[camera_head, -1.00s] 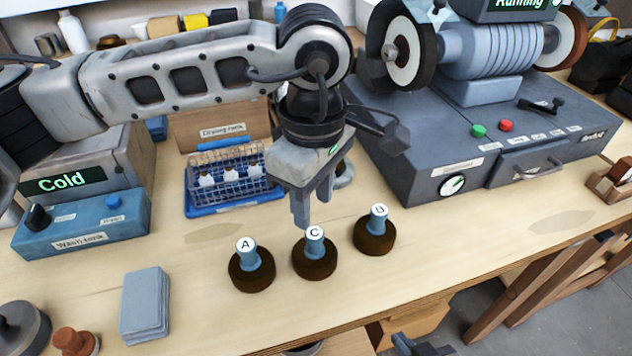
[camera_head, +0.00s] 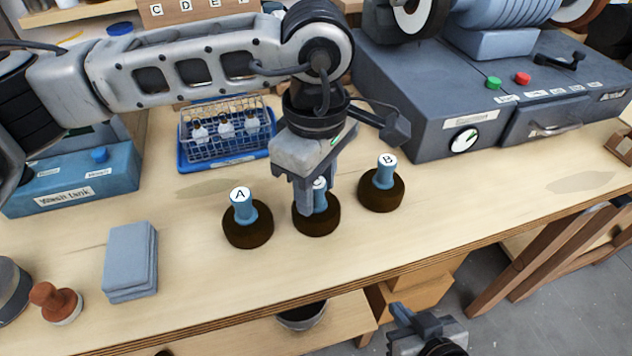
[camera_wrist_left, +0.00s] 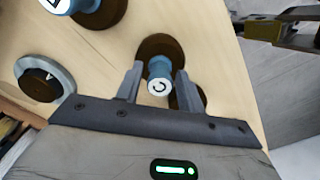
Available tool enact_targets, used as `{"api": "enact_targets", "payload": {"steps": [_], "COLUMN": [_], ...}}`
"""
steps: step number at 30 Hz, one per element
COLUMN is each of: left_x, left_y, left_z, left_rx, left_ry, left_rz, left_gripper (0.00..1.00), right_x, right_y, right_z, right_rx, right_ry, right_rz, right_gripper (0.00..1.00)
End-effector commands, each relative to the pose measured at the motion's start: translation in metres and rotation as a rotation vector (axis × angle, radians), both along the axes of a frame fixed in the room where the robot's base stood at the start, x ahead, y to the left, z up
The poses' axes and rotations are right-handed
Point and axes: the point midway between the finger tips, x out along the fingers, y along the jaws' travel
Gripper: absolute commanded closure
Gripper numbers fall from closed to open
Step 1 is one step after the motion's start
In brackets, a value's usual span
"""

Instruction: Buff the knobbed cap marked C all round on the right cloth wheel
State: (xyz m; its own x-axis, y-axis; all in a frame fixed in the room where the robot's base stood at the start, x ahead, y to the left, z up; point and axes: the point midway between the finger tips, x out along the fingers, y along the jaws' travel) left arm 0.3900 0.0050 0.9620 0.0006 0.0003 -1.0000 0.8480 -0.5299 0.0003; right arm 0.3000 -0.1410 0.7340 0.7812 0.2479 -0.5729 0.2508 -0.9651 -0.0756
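Cap C (camera_head: 317,219), a dark brown round cap with a blue knob, stands on the bench between cap A (camera_head: 247,230) and cap B (camera_head: 381,190). My left gripper (camera_head: 306,199) is down over cap C and partly hides its knob. In the left wrist view the knob marked C (camera_wrist_left: 159,86) sits between the two fingers, with a small gap at each side. My right gripper (camera_head: 412,318) hangs beyond the bench's front edge, apart from the caps; its opening is unclear. The right wheel (camera_head: 578,12) of the buffing machine is cut off at the top edge.
The grey machine (camera_head: 400,110) with a dial and buttons stands at the back right. A wire basket in a blue tray (camera_head: 190,168), the wash tank (camera_head: 85,180), grey pads (camera_head: 131,262) and a brown knobbed stamp (camera_head: 56,302) are at left. The front middle of the bench is clear.

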Motion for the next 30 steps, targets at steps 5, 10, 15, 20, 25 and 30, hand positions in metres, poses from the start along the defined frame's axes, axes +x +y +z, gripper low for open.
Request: {"api": "enact_targets", "payload": {"steps": [5, 10, 15, 20, 25, 30], "left_x": [0.0, 0.0, 0.0, 0.0, 0.0, 0.0], "left_y": [0.0, 0.0, 0.0, 0.0, 0.0, 0.0], "left_z": [0.0, 0.0, 0.0, 0.005, 0.021, 0.038], "left_rx": [0.0, 0.0, -0.001, -0.001, -0.002, -0.001], "left_ry": [0.0, 0.0, 0.0, -0.001, -0.001, -0.002], "left_rz": [0.0, 0.0, 0.0, 0.0, 0.0, 0.0], "left_gripper": [0.62, 0.76, 1.0, 1.0, 1.0, 1.0], "right_x": [0.001, 0.001, 0.002, 0.002, 0.002, 0.002], "right_y": [0.001, 0.003, 0.003, 0.002, 0.002, 0.001], "right_z": [0.001, 0.002, 0.002, 0.005, 0.013, 0.021], "right_rx": [0.006, 0.014, 0.014, 0.014, 0.012, 0.008], "right_ry": [-0.002, -0.003, -0.004, -0.004, -0.005, -0.006], "right_rz": [-0.004, -0.011, -0.012, -0.012, -0.012, -0.009], "right_gripper": [1.0, 1.0, 1.0, 1.0, 1.0, 1.0]}}
